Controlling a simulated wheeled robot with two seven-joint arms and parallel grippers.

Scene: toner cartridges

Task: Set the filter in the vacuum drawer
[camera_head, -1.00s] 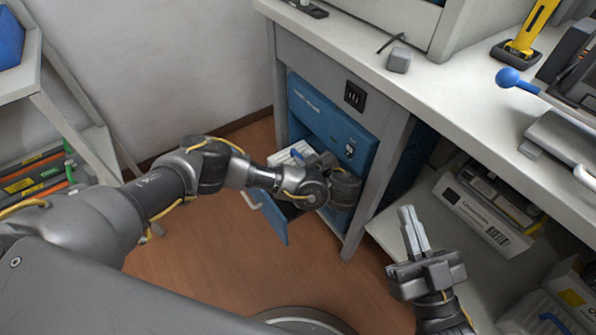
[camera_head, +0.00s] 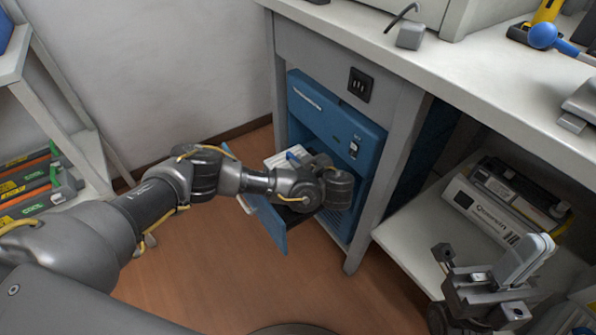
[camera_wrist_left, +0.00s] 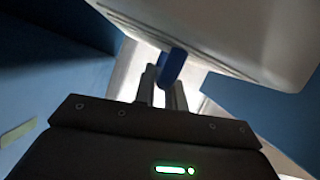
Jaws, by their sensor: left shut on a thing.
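The blue vacuum unit (camera_head: 310,108) stands under the bench with its drawer (camera_head: 268,222) pulled out. The white filter (camera_head: 277,160) is at the drawer, mostly hidden behind my left gripper and wrist. In the left wrist view the filter's pale body (camera_wrist_left: 240,35) is tilted between blue walls (camera_wrist_left: 55,95). My left gripper (camera_wrist_left: 163,92) is shut on the filter's blue tab (camera_wrist_left: 172,66). How deep the filter sits cannot be told.
The bench top (camera_head: 480,75) overhangs the unit. A bench leg (camera_head: 375,190) stands right of it. A shelf with a boxed cartridge (camera_head: 500,215) lies to the right. A rack of cartridges (camera_head: 30,185) stands at the left. The floor before the drawer is clear.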

